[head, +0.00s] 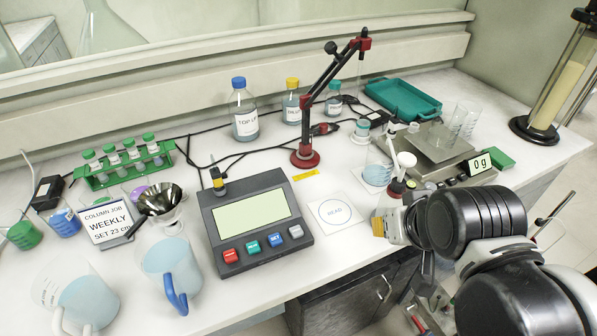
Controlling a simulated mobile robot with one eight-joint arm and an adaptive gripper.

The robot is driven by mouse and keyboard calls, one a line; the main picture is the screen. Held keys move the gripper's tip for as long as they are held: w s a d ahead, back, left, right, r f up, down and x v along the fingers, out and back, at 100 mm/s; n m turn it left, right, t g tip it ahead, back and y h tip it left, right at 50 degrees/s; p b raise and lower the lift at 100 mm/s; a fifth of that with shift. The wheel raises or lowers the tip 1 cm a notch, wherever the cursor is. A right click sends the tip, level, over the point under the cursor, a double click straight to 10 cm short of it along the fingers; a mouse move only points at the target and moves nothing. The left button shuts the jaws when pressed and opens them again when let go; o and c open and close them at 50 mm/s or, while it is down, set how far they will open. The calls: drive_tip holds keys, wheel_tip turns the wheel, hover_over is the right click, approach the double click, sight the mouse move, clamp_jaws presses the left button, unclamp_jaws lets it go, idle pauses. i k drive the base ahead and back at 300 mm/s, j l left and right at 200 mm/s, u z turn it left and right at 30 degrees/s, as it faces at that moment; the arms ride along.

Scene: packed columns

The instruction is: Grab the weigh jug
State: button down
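Two jugs with pale blue contents stand at the front left. One jug with a blue handle (172,262) is upright near the front edge. The other jug with a white handle (80,299) is at the lower left corner, partly cut off by the frame. No readable label tells which is the weigh jug. My gripper (380,224) is at the right front, by the counter edge, far right of both jugs and touching neither. It is seen from the side and partly hidden by my arm, so its opening is unclear.
A control box (248,218) with coloured buttons stands between the jugs and my gripper. A card sign (107,222) and a funnel (161,203) stand behind the jugs. A red-based jointed stand (305,158) and a balance (436,146) reading 0 g are further back.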

sight(69, 287)
drive_tip(key=u, duration=2.15)
drive_tip(key=i+l+u, duration=0.35)
drive_tip(key=k+j, duration=0.1)
